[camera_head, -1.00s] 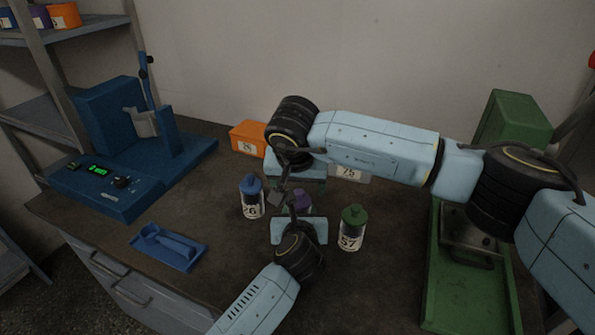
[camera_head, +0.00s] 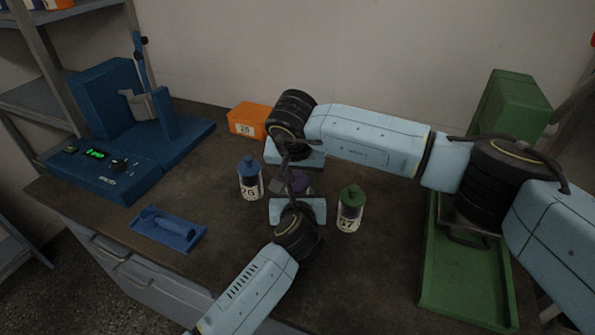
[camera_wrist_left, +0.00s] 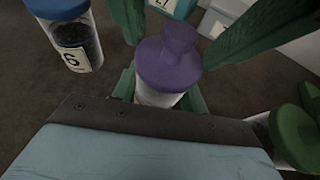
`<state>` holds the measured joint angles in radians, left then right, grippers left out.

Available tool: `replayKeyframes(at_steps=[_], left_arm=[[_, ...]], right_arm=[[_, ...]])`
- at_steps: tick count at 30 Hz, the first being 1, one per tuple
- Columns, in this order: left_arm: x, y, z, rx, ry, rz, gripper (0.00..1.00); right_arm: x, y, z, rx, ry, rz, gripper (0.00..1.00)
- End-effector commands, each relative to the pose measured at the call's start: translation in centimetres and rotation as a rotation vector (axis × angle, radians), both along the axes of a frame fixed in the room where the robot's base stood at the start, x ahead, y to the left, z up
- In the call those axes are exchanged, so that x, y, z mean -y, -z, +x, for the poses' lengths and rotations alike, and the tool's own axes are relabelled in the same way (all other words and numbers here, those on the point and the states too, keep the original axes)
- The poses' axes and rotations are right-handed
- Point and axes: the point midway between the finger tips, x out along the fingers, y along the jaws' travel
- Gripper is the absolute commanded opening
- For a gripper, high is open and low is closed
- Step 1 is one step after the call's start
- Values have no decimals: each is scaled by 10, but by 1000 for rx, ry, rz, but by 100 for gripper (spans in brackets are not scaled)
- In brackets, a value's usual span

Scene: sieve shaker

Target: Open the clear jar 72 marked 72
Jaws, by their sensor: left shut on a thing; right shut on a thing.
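A clear jar with a purple lid (camera_head: 302,182) stands between my two grippers, mostly hidden in the head view. In the left wrist view the purple lid (camera_wrist_left: 168,65) sits on the pale jar body (camera_wrist_left: 160,97); its number is hidden. My left gripper (camera_head: 297,194) comes from the front and is shut on the jar body, its green fingers at either side below the lid. My right gripper (camera_head: 291,176) reaches in from behind and is shut on the purple lid; its green fingers flank the lid in the left wrist view.
An orange box (camera_head: 249,122) is behind. A blue tray (camera_head: 168,229), blue machine (camera_head: 110,105) and green machine (camera_head: 465,270) stand at the sides. The front of the table is clear.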

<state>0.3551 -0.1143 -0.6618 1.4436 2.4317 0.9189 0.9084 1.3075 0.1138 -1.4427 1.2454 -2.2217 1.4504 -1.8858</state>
Motion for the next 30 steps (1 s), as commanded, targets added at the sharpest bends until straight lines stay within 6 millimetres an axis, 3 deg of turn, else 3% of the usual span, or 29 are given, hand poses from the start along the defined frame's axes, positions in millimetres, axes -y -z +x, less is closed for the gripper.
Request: replayKeyframes(at_steps=[30], left_arm=[[0,0,0,0,0,0,2]], right_arm=[[0,-8,1,2,1,1,21]])
